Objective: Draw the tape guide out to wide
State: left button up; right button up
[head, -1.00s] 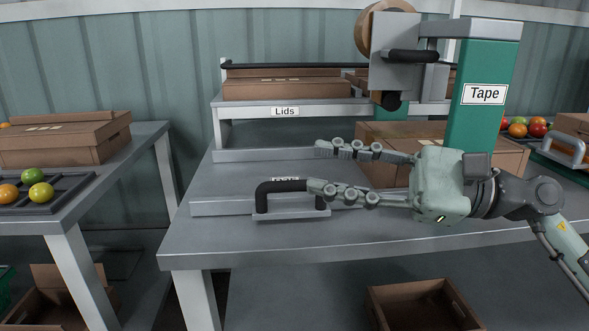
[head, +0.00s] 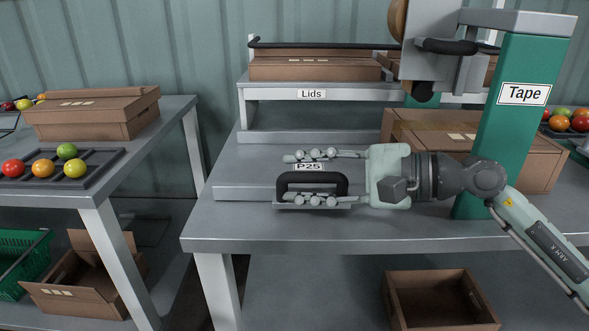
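The tape guide (head: 238,191) is a low grey rail on the bench, with a black D-shaped handle (head: 311,179) on its front side and a P25 label behind the handle. My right gripper (head: 287,178) comes in from the right, with its fingers spread. One finger lies behind the handle over the rail by the label. The other lies low across the front of the handle. The handle's bar is between them with a gap behind it; contact cannot be told. My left gripper is out of view.
A green post with a Tape sign (head: 524,94) carries the tape head (head: 432,52) above the bench. A closed carton (head: 530,163) lies behind my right arm. The lids shelf (head: 350,93) stands at the back. The bench's front left (head: 235,228) is clear.

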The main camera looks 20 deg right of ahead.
jog(key=shift+w+a+f, duration=0.15)
jog(key=shift+w+a, duration=0.25)
jog(key=shift+a, duration=0.2)
grip_shut()
